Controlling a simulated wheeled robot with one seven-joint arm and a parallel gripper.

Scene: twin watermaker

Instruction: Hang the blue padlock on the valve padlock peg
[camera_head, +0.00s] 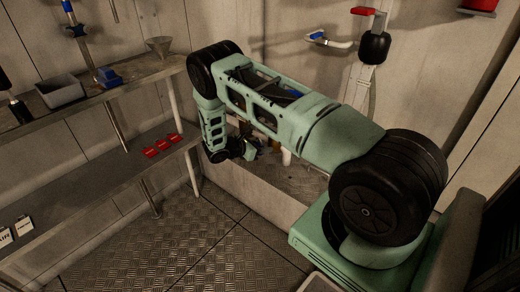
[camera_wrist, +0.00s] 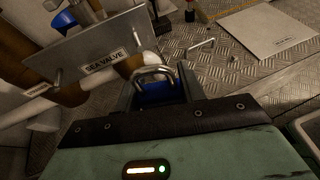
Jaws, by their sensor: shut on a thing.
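The blue padlock (camera_wrist: 158,92) is between the fingers of my gripper (camera_wrist: 160,88) in the wrist view. Its silver shackle (camera_wrist: 154,71) points up, toward the plate. A grey plate lettered SEA VALVE (camera_wrist: 92,50) stands just beyond and to the left, in front of a brown and white pipe. A short metal pin (camera_wrist: 57,77) shows at the plate's lower left; I cannot tell for sure if it is the padlock peg. The shackle looks close to the plate's right edge, and I cannot tell if they touch. In the head view my gripper (camera_head: 248,152) is small and low by the wall.
A blue handle (camera_wrist: 64,20) is above the plate. A pale panel (camera_wrist: 268,34) and a bent white rod (camera_wrist: 197,47) lie on the tread-plate floor. Left, a shelf (camera_head: 95,95) holds a grey bin (camera_head: 60,92) and a funnel (camera_head: 159,46); red tags (camera_head: 163,145) lie on the lower shelf.

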